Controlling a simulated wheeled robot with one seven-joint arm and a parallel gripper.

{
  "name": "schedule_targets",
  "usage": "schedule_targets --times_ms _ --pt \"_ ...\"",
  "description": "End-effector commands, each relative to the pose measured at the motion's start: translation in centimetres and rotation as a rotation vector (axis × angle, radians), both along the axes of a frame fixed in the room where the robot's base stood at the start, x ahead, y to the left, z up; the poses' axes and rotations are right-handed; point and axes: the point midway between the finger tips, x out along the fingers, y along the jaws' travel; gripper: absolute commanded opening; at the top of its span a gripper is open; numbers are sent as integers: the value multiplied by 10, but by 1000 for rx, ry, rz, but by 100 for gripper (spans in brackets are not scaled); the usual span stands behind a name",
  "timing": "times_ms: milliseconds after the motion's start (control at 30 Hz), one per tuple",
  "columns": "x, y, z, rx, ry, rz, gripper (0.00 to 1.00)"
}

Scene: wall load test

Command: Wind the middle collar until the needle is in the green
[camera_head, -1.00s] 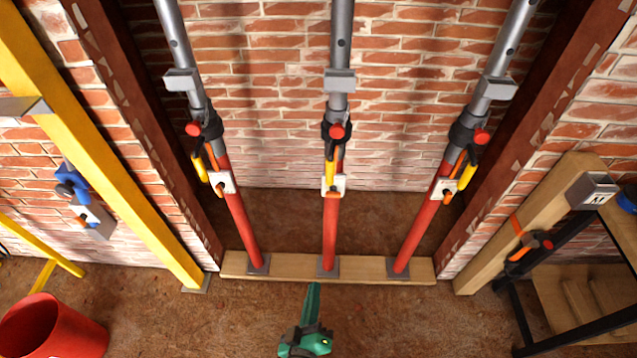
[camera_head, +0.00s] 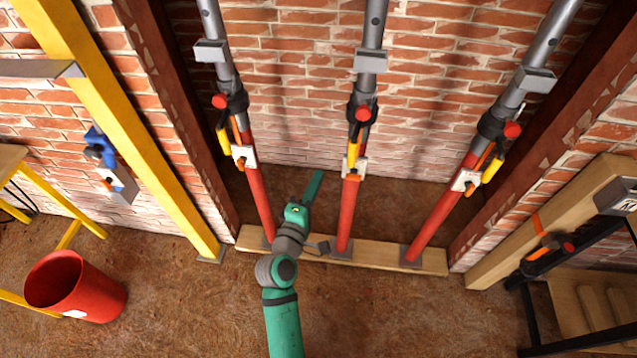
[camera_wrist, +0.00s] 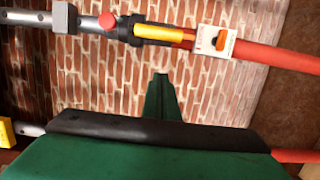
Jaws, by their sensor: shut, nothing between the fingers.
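The middle prop has a grey upper tube, a red lower tube (camera_head: 346,215) and a black collar (camera_head: 361,103) with a red knob and a yellow handle (camera_head: 353,152). Below these sits a white gauge plate (camera_head: 361,168) with an orange part; I cannot make out the needle or a green zone. My green gripper (camera_head: 318,176) is shut and empty, between the left and middle props, left of the middle gauge and apart from it. In the wrist view, its fingers (camera_wrist: 160,88) point at the wall. The prop crossing the top there, with its gauge (camera_wrist: 214,41), appears to be the middle one.
Similar props stand left (camera_head: 260,200) and right (camera_head: 440,222) on a wooden sill (camera_head: 385,254). A yellow post (camera_head: 120,130) and red bucket (camera_head: 75,285) are at left, a wooden post (camera_head: 550,220) at right. The brown floor in front is clear.

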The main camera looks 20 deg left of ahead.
Motion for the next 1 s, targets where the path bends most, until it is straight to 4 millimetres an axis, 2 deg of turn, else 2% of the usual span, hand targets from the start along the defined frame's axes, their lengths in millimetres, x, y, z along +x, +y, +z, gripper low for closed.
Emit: schedule_targets --times_ms 100,367,600,1000 --pt "24 1 2 2 -3 -1 0" --pt "71 5 1 2 -2 0 0" --pt "80 -25 0 3 1 -2 0" --pt "82 -33 0 3 1 1 0"
